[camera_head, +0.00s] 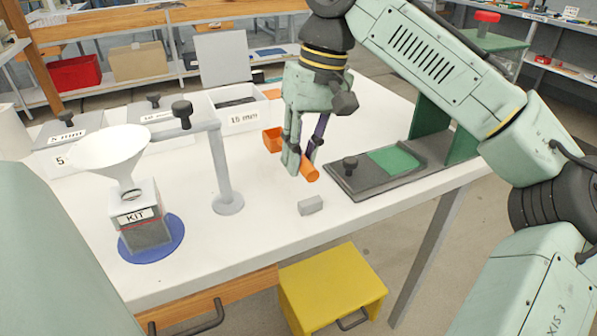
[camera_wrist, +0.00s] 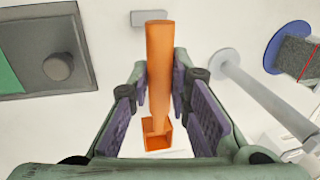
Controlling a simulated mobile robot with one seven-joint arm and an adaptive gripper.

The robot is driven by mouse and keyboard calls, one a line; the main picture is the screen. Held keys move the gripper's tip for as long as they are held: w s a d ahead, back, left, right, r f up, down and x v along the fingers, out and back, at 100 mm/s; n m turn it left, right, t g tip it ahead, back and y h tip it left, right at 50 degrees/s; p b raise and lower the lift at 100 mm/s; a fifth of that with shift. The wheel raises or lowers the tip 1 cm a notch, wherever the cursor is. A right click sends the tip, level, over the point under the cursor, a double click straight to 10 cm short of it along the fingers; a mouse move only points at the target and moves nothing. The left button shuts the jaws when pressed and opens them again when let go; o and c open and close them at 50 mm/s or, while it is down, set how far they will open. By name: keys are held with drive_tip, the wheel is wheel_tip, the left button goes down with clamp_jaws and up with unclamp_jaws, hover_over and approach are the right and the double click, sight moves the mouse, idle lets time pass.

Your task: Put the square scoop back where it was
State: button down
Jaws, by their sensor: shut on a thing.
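The square scoop is orange, with a square open cup (camera_head: 272,139) and a long handle (camera_head: 310,173). In the wrist view the handle (camera_wrist: 159,65) runs between my fingers and the cup (camera_wrist: 158,136) lies toward the palm side. My gripper (camera_head: 301,160) points down over the table and is shut on the scoop's handle; its pads (camera_wrist: 165,100) flank the handle. The scoop looks close to the tabletop; I cannot tell whether it touches. A small grey block (camera_head: 311,205) lies on the table just in front; it also shows in the wrist view (camera_wrist: 150,18).
An open white bin labelled 15 mm (camera_head: 238,118) stands behind, beside lidded bins (camera_head: 70,130). A grey post (camera_head: 222,165) and a funnel over a KIT box (camera_head: 142,215) on a blue disc stand left. A dark knobbed base with green pad (camera_head: 392,162) is right. A yellow stool (camera_head: 332,285) stands in front.

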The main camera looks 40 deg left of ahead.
drive_tip(key=shift+w+x, duration=0.2)
drive_tip(key=shift+x, duration=0.8)
drive_tip(key=shift+w+x, duration=0.2)
drive_tip(key=shift+x, duration=0.8)
drive_tip(key=shift+d+f, duration=0.1)
drive_tip(key=shift+f, duration=0.05)
drive_tip(key=c, duration=1.5)
unclamp_jaws()
drive_tip(key=p+v, duration=0.1)
drive_tip(key=v, duration=1.1)
